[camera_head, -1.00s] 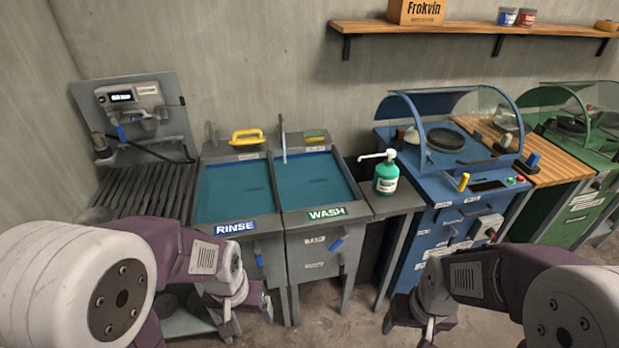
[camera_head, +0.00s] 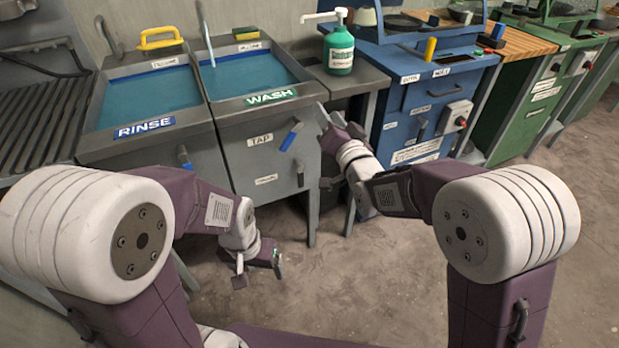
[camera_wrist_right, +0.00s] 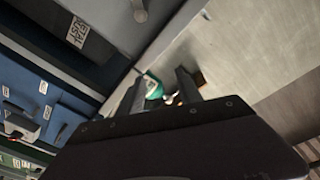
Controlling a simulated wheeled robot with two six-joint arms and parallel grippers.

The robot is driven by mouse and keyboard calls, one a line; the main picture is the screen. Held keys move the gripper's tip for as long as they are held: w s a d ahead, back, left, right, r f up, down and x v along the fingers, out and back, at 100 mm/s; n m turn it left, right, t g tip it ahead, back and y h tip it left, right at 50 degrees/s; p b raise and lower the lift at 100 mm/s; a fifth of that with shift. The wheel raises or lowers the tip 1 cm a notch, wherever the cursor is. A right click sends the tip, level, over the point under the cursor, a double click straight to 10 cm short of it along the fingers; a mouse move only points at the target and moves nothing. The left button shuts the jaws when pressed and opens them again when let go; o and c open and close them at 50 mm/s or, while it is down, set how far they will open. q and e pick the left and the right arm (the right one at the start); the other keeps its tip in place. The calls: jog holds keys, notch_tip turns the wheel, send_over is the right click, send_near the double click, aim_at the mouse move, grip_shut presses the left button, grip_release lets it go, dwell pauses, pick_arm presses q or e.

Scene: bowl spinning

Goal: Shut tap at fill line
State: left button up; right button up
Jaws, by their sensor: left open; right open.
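The WASH sink (camera_head: 285,99) holds blue water, with a thin pale stream or spout (camera_head: 207,35) at its back. On its front, beside the TAP label (camera_head: 260,139), is a blue tap lever (camera_head: 291,136), tilted. A second lever (camera_head: 300,173) sits lower on the same front. I cannot make out a fill line. My right gripper (camera_head: 325,149) is open and empty, just right of the tap lever and apart from it in the picture. Its two fingers (camera_wrist_right: 160,92) show in the right wrist view. My left gripper (camera_head: 259,273) is open and empty, low in front of the sinks.
The RINSE sink (camera_head: 144,127) stands left, with a yellow-handled brush (camera_head: 162,38) behind it. A green soap bottle (camera_head: 339,50) stands on the grey side shelf (camera_head: 352,80). A blue cabinet (camera_head: 425,110) is right of my right gripper. The floor (camera_head: 345,275) in front is clear.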

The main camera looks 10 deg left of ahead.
jog(key=n+g+y+b, duration=0.1)
jog(key=g+y+b, duration=0.1)
jog(key=b, duration=0.4)
send_near(288, 144)
jog(key=w, duration=0.1)
jog(key=b+x, duration=0.3)
jog(key=x, duration=0.5)
jog(key=shift+w+a, duration=0.15)
jog(key=shift+a, duration=0.25)
pick_arm(q)
notch_tip(288, 144, down, 13)
jog(key=shift+d, duration=0.15)
pick_arm(e)
jog(key=shift+w+a, duration=0.2)
jog(key=shift+w, duration=0.05)
pick_arm(q)
jog(key=shift+w+r, duration=0.1)
pick_arm(e)
jog(key=shift+r, duration=0.1)
grip_shut()
jog(key=shift+n, duration=0.3)
